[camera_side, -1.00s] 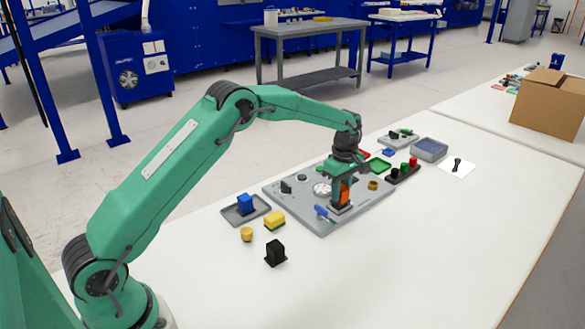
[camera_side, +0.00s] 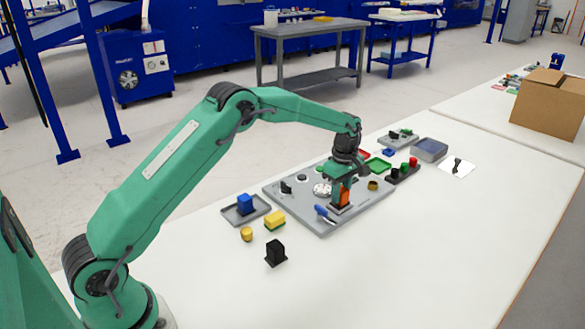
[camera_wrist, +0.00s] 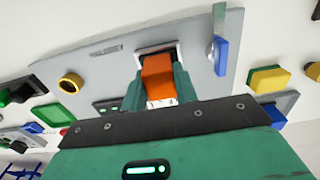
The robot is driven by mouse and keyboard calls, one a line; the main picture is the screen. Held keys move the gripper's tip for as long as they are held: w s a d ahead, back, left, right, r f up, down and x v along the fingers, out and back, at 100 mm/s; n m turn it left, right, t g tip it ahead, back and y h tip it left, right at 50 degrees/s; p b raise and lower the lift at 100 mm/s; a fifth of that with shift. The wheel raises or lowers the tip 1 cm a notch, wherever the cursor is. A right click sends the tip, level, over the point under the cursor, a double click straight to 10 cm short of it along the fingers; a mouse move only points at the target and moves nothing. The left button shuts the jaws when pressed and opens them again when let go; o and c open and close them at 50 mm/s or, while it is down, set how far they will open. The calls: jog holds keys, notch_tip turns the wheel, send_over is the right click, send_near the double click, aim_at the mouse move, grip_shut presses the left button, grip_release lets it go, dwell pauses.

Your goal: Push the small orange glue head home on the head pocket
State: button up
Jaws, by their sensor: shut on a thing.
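The small orange glue head (camera_side: 344,197) stands upright between the fingers of my gripper (camera_side: 341,195), which is shut on it. In the wrist view the orange head (camera_wrist: 158,78) sits between the two green fingers (camera_wrist: 157,88). Its far end is at the pale-rimmed head pocket (camera_wrist: 172,50) on the grey plate. In the side view the pocket (camera_side: 337,210) shows as a light rim under the head. I cannot tell how deep the head sits in the pocket.
The grey plate (camera_side: 320,228) also bears a blue-handled tool (camera_side: 324,213), a white round dial (camera_side: 322,189) and a brass ring (camera_side: 373,185). A yellow block (camera_side: 275,220), a black block (camera_side: 275,254) and a tray with a blue block (camera_side: 245,203) stand nearby.

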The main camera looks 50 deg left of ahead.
jog(key=shift+f, duration=0.25)
jog(key=o, duration=1.2)
jog(key=shift+c, duration=0.2)
jog(key=shift+r, duration=3.95)
jog(key=shift+r, duration=0.1)
